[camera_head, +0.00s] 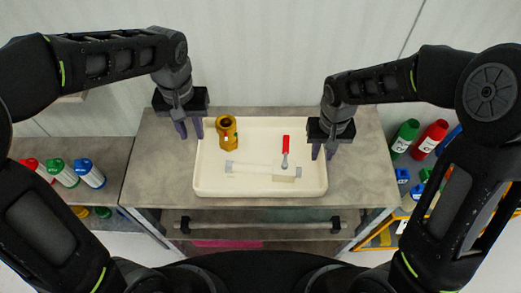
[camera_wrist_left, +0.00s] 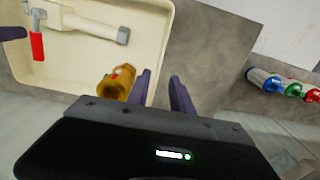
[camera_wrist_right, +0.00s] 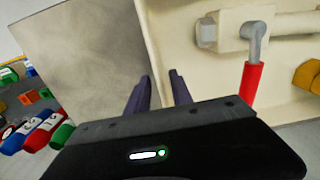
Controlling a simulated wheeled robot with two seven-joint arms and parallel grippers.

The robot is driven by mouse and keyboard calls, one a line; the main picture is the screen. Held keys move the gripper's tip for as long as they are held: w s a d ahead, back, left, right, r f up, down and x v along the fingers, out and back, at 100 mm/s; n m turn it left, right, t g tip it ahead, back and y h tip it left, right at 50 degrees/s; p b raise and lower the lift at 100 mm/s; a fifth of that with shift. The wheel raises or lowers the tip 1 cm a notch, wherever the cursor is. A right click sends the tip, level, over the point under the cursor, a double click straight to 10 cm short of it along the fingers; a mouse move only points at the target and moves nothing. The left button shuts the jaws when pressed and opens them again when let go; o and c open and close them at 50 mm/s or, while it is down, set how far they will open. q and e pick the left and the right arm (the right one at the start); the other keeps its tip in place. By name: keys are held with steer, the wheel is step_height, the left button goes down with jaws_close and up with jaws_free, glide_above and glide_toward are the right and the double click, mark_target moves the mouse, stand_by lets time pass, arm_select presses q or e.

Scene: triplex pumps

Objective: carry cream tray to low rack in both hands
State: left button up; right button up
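The cream tray (camera_head: 260,192) lies flat on the grey tabletop. It holds a brass-coloured fitting (camera_head: 227,132) and a cream pipe-like part (camera_head: 255,170) with a red-handled lever (camera_head: 285,150). My left gripper (camera_head: 190,130) is at the tray's left wall; the left wrist view shows its fingers (camera_wrist_left: 162,92) apart, one on each side of the rim. My right gripper (camera_head: 323,152) is at the right wall; the right wrist view shows its fingers (camera_wrist_right: 160,92) apart across the rim. Contact with the walls cannot be made out. I cannot tell which shelf is the low rack.
The grey table (camera_head: 160,165) has bare top on both sides of the tray. A rail (camera_head: 260,223) runs along its front. A lower grey surface at left carries several capped bottles (camera_head: 88,172). Bottles (camera_head: 405,135) and small coloured items stand at right. A pale wall is behind.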

arm_select(q)
steer(key=shift+r, duration=0.9)
arm_select(e)
steer(key=shift+r, duration=0.1)
step_height(320, 180, up, 12)
arm_select(q)
steer(key=shift+s, duration=0.1)
stand_by(0.5)
